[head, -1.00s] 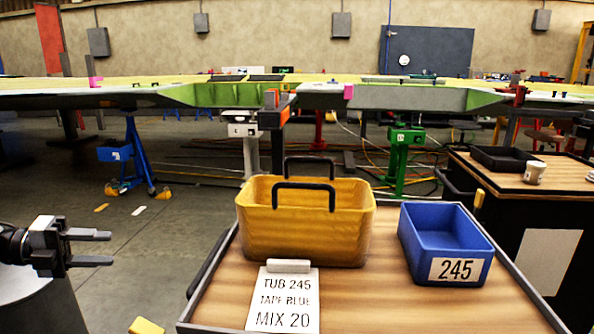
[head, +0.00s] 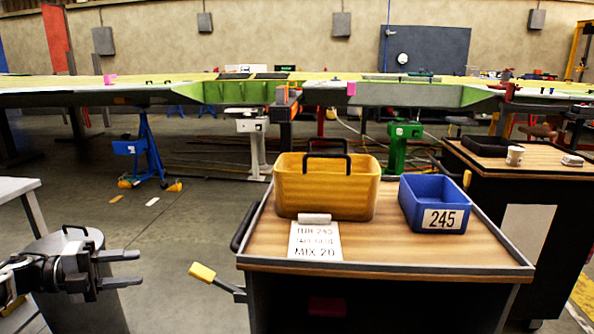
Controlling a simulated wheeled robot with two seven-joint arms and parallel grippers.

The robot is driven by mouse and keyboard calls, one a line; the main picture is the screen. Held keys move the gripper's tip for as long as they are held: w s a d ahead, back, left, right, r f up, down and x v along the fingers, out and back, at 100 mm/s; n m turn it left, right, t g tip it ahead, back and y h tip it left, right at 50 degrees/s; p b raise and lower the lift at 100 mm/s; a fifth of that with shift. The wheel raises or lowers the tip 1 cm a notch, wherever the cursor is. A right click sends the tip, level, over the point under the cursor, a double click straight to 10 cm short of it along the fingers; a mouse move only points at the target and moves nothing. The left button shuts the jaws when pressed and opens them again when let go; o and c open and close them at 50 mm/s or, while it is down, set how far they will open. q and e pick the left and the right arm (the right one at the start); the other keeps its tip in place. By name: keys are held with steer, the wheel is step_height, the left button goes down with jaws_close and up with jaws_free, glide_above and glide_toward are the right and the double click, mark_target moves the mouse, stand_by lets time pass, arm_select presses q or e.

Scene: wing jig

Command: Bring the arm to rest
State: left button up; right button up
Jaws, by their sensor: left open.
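My left gripper (head: 122,269) shows at the lower left in the head view. Its two dark fingers are apart with nothing between them, and they point right. It is over the floor side, left of the wooden-topped cart (head: 440,253) and apart from it. My right gripper is not in view.
The cart holds a yellow tub (head: 325,190) with black handles, a blue bin (head: 433,204) marked 245 and a white sign (head: 315,241). A yellow-tipped lever (head: 203,272) sticks out left of the cart. A second cart (head: 505,185) stands right. Open floor (head: 140,220) lies left.

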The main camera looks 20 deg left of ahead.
arm_select(q)
steer(key=s+d+f+n+t+y+p, duration=0.1)
steer(key=d+f+n+t+y, duration=0.15)
steer(key=d+f+n, duration=0.6)
steer(key=s+d+f+n+t+y+p, duration=0.1)
steer(key=d+f+n+t+y+p, duration=0.25)
steer(key=d, duration=0.85)
steer(key=s+d+f+n+g+y, duration=0.2)
steer(key=s+d+n+g, duration=0.3)
steer(key=s+d+n, duration=0.6)
steer(key=d+n+y, duration=0.1)
steer(key=d+n, duration=0.1)
steer(key=d, duration=0.2)
steer(key=shift+s+n+g+y, duration=0.3)
steer(key=shift+n+g, duration=0.1)
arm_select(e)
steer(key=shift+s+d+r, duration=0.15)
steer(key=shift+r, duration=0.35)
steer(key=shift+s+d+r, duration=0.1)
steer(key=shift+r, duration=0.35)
arm_select(q)
steer(key=shift+r, duration=0.15)
